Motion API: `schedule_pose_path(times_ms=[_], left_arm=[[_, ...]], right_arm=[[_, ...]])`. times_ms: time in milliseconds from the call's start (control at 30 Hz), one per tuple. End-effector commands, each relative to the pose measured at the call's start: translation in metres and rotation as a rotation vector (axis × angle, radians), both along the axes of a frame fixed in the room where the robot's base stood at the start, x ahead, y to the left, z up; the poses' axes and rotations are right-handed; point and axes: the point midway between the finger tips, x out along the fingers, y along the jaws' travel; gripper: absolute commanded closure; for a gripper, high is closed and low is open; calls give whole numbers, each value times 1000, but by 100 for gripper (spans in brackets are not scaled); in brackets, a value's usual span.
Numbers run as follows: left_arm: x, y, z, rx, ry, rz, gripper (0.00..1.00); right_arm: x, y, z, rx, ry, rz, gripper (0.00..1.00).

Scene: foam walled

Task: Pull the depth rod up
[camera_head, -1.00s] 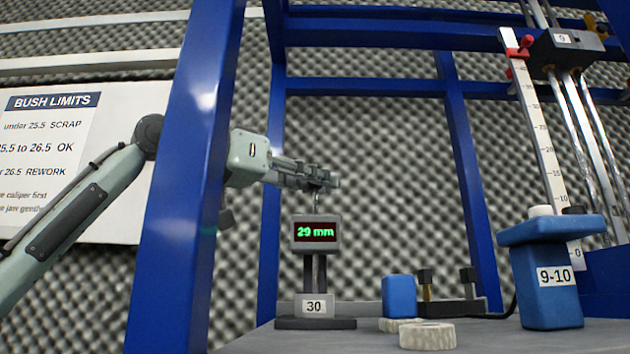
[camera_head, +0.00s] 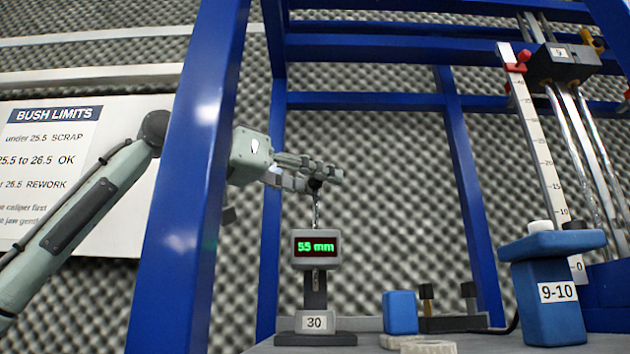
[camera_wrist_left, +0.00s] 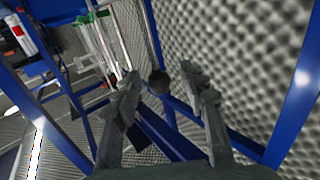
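The depth gauge (camera_head: 316,263) stands upright on the bench, its display reading 55 mm, with a "30" label on its base. Its thin depth rod (camera_head: 316,213) rises above the display and ends in a dark knob (camera_head: 315,185). My left gripper (camera_head: 325,177) is at the knob. In the left wrist view the gripper (camera_wrist_left: 160,77) has its fingers apart, with the round knob (camera_wrist_left: 159,82) between the tips and a gap visible on each side. The right gripper is in neither view.
A blue frame post (camera_head: 187,200) stands in front of my left arm. A tall scale (camera_head: 540,150) rises at the right.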

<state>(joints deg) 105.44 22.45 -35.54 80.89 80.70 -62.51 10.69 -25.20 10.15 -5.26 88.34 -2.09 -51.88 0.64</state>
Motion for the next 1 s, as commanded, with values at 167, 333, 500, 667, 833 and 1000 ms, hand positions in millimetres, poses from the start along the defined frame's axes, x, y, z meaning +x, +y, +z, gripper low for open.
schedule_pose_path(times_ms=[167,333,500,667,833,1000], left_arm=[[0,1,0,0,0,0,58],[-9,14,1,-2,-2,2,58],[-29,43,0,-2,-1,2,58],[-49,70,0,-1,-2,2,58],[-64,89,0,-1,0,1,58],[-70,97,0,1,1,0,58]], right_arm=[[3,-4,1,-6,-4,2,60],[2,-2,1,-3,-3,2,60],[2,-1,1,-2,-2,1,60],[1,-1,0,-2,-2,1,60],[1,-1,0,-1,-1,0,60],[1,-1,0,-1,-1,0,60]])
